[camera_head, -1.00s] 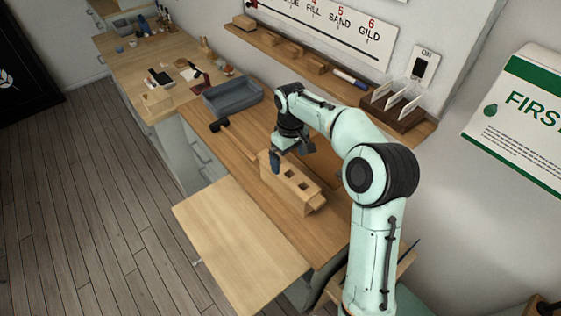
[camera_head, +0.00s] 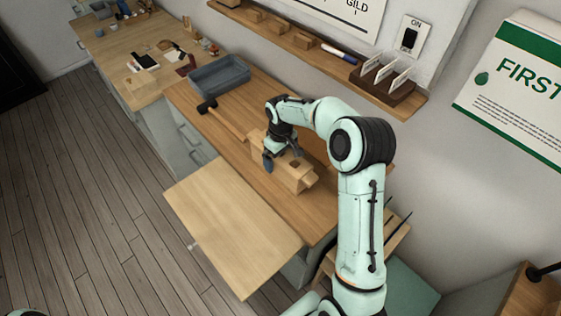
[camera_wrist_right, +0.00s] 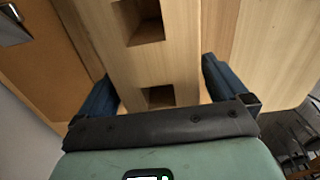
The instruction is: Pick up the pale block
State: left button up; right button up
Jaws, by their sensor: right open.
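The pale block (camera_head: 297,181) is a long wooden block with square holes in it. It lies on the wooden bench top, and my arm hides part of it. My right gripper (camera_head: 281,157) is down at the block, jaws open, with a dark blue finger on the near side. In the right wrist view the block (camera_wrist_right: 172,66) runs between the two blue fingers (camera_wrist_right: 160,88), and two of its square holes show. The fingers stand on either side of it; I cannot tell if they touch it. My left gripper is out of view.
A pale board (camera_head: 235,232) juts out at the bench's front. A long-handled tool (camera_head: 222,116) and a grey tray (camera_head: 221,80) lie to the left. A wall shelf (camera_head: 290,38) with blocks and a card holder (camera_head: 385,84) runs behind.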

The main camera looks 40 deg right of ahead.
notch_tip(320, 180, down, 2)
jog(key=shift+f, duration=0.1)
jog(key=c, duration=1.5)
jog(key=shift+w, duration=0.1)
jog(key=shift+r, duration=0.25)
